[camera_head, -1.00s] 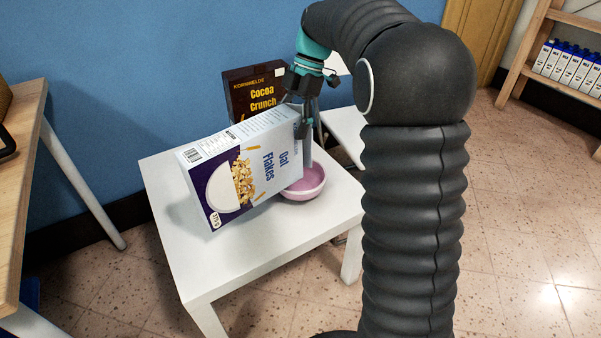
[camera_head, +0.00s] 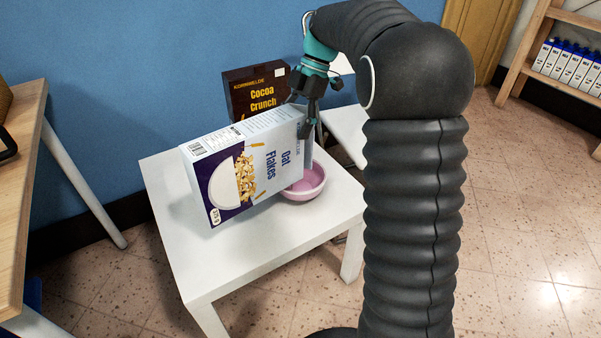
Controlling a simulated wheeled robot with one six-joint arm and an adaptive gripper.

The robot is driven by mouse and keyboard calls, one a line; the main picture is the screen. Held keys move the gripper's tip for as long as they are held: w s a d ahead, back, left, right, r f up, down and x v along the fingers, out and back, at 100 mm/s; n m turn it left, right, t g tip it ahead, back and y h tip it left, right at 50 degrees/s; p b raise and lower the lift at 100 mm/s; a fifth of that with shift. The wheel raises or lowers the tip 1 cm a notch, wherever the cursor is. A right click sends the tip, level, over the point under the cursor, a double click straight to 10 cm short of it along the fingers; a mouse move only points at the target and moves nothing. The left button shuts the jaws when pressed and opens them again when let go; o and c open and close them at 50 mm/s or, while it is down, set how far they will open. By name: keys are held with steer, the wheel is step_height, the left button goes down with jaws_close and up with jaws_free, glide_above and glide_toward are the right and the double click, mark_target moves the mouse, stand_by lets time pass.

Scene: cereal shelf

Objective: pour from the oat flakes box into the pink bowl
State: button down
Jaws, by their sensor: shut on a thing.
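The oat flakes box (camera_head: 245,170) is white and purple. It is tilted far over onto its side, with its top end toward the right, beside and partly over the pink bowl. My gripper (camera_head: 308,125) is shut on the oat flakes box near its top end, at the right. The pink bowl (camera_head: 308,186) stands upright on the white table (camera_head: 270,245). The box hides the bowl's left part. The visible inside of the bowl looks empty. I see no flakes falling. The box's opening is hidden.
A dark brown Cocoa Crunch box (camera_head: 256,92) stands behind the oat flakes box. A wooden table (camera_head: 25,150) is at the left. A wooden shelf (camera_head: 560,80) with several white bottles is at the right. The white table's front part is clear.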

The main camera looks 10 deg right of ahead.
steer(key=shift+w+d+g+y+p, duration=0.3)
steer(key=shift+d+y+p, duration=0.15)
steer(key=shift+d+p, duration=0.1)
steer(key=shift+w+d+g+y+p, duration=0.2)
steer(key=shift+w+d+y+p, duration=0.05)
steer(key=shift+d+y+p, duration=0.25)
stand_by(5.7)
steer(key=shift+f, duration=0.1)
